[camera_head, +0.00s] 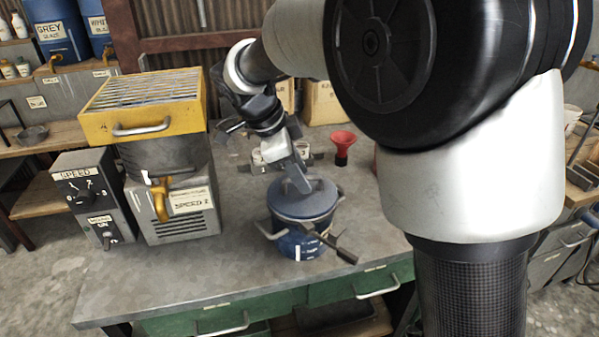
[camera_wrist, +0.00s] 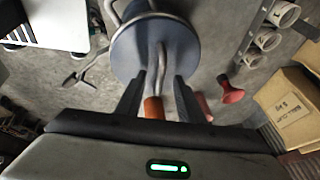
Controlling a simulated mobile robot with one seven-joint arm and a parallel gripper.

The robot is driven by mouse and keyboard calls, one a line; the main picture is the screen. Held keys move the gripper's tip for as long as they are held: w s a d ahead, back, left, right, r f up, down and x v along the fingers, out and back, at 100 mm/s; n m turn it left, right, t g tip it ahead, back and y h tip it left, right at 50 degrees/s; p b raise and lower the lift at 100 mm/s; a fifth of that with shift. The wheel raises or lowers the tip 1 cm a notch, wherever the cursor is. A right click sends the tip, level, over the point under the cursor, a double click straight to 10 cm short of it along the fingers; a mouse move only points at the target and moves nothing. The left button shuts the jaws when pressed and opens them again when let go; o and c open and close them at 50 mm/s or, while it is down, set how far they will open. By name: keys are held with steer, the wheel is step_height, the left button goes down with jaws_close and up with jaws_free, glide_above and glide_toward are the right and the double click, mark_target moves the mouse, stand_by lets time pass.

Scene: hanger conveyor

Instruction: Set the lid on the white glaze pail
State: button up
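A round blue-grey lid (camera_head: 303,198) lies over the mouth of a blue pail (camera_head: 299,244) on the grey workbench. It looks about level; I cannot tell whether its rim is fully seated. The pail has a small white label, too small to read. In the wrist view the lid (camera_wrist: 126,52) shows from above with a bent metal handle (camera_wrist: 163,77). My gripper (camera_wrist: 160,82) is directly above the lid, its fingers on either side of the handle with gaps showing. In the head view my gripper (camera_head: 300,182) reaches down to the lid, partly hiding the handle.
A yellow-topped sieve machine (camera_head: 150,105) and speed control box (camera_head: 88,195) stand left. A red funnel (camera_head: 342,140) and small cups stand behind. Buckets labelled GREY (camera_head: 58,45) and WHITE (camera_head: 97,25) are on the shelf.

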steer(key=shift+o, duration=0.2)
steer(key=p+v, duration=0.2)
steer(key=v, duration=1.5)
steer(key=shift+r, duration=0.2)
steer(key=shift+s+p, duration=0.1)
steer(key=shift+p, duration=0.2)
steer(key=s+d+r+n+t+y+p, duration=0.1)
steer(key=s+d+r+n+y+p, duration=0.2)
steer(key=s+d+n, duration=0.45)
steer(key=s+d+r+n+p, duration=0.35)
steer(key=s+d+p, duration=0.2)
steer(key=d, duration=0.45)
steer(key=s+d+f+n+t+y+p, duration=0.1)
steer(key=s+d+f+n+p, duration=0.2)
steer(key=s+n, duration=0.2)
steer(key=shift+s+d+n+t, duration=0.2)
steer(key=shift+d+n+t, duration=0.1)
steer(key=shift+t, duration=0.1)
steer(key=shift+c, duration=0.4)
